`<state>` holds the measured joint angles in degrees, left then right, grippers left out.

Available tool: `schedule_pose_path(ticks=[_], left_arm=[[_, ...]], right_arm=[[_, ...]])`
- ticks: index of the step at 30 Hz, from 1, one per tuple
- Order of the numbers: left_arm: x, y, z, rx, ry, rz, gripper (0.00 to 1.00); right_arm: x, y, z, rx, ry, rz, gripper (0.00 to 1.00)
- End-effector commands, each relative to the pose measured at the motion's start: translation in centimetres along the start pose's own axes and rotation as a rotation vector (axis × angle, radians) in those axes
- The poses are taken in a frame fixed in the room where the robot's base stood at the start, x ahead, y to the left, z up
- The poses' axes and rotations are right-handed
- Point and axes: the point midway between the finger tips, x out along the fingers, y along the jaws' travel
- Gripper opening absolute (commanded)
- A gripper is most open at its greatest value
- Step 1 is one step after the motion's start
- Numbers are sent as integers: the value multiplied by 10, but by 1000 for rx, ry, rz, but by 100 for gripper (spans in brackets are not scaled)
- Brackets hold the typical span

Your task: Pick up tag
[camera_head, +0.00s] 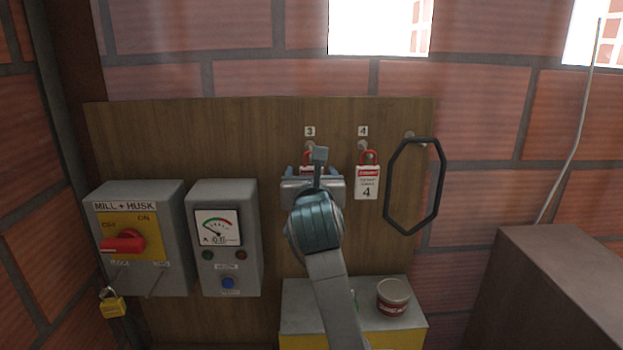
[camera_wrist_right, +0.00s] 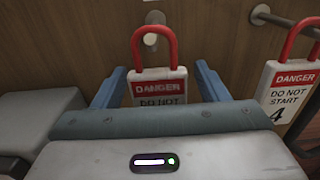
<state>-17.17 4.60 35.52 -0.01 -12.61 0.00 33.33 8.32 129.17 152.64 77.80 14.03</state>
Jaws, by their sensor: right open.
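Two white danger tags with red shackles hang from pegs on the wooden board. The tag under number 3 (camera_wrist_right: 160,88) is between the two blue fingers of my right gripper (camera_wrist_right: 160,88) in the right wrist view; its lower part is hidden by the gripper body. In the head view my right gripper (camera_head: 313,172) covers most of that tag. The fingers are open, with a gap on each side of the tag. The tag marked 4 (camera_head: 367,182) hangs to the right, clear of the gripper; it also shows in the right wrist view (camera_wrist_right: 290,90). My left gripper is not in view.
A black octagonal ring (camera_head: 388,190) hangs right of tag 4. A meter box (camera_head: 225,265) and a MILL + HUSK switch box (camera_head: 165,275) with a yellow padlock (camera_head: 112,306) are on the left. A tin (camera_head: 393,296) stands on a grey cabinet (camera_head: 298,300) below.

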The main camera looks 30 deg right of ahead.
Motion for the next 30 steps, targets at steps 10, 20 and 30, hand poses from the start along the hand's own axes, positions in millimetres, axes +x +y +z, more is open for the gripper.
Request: schedule_pose_path(ticks=[10, 20, 30], left_arm=[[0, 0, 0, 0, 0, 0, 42], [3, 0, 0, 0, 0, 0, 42], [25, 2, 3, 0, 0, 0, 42]], right_arm=[[0, 0, 0, 0, -1, 0, 20], [0, 0, 2, 1, -1, 0, 19], [-20, 2, 12, 8, -4, 5, 19]])
